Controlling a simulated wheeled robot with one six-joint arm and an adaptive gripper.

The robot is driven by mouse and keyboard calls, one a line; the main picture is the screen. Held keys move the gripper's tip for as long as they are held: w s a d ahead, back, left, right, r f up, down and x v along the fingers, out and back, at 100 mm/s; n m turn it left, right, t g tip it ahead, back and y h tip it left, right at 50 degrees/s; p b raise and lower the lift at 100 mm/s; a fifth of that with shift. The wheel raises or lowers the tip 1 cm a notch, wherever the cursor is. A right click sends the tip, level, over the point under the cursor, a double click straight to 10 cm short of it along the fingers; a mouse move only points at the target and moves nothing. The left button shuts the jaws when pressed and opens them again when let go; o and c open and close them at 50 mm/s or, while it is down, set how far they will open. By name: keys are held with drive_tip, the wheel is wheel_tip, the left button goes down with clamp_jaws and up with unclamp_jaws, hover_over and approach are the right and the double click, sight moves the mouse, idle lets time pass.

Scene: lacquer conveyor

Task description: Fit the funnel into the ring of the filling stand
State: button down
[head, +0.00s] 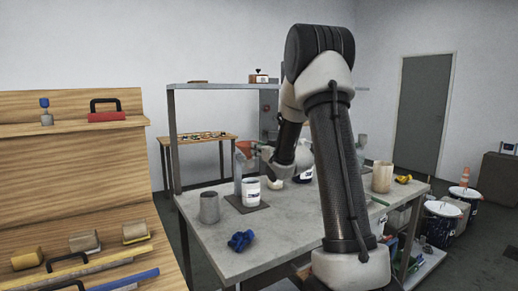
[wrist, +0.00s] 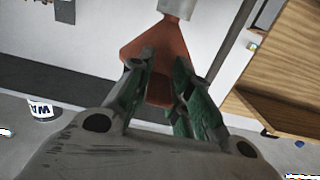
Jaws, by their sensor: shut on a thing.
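The orange-red funnel (head: 243,147) is between the fingers of my gripper (head: 257,151), above the left part of the grey table. In the wrist view the funnel (wrist: 156,46) shows between the green-padded fingers of my gripper (wrist: 159,75), which is shut on it. A grey cylindrical piece (wrist: 177,7) touches or overlaps the funnel's far end; I cannot tell whether it belongs to it. In the head view an upright grey piece (head: 238,172) shows below the funnel, behind a white can (head: 251,190) on a dark plate (head: 240,206). The stand's ring cannot be made out.
A grey cup (head: 209,207) stands left of the dark plate and a blue object (head: 240,240) lies in front. A wooden rack (head: 75,185) stands at the left. The table's front middle is mostly clear.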

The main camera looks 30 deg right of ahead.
drive_tip(key=shift+f, duration=0.5)
drive_tip(key=c, duration=1.2)
unclamp_jaws()
drive_tip(key=s, duration=1.2)
drive_tip(key=shift+d+r, duration=0.2)
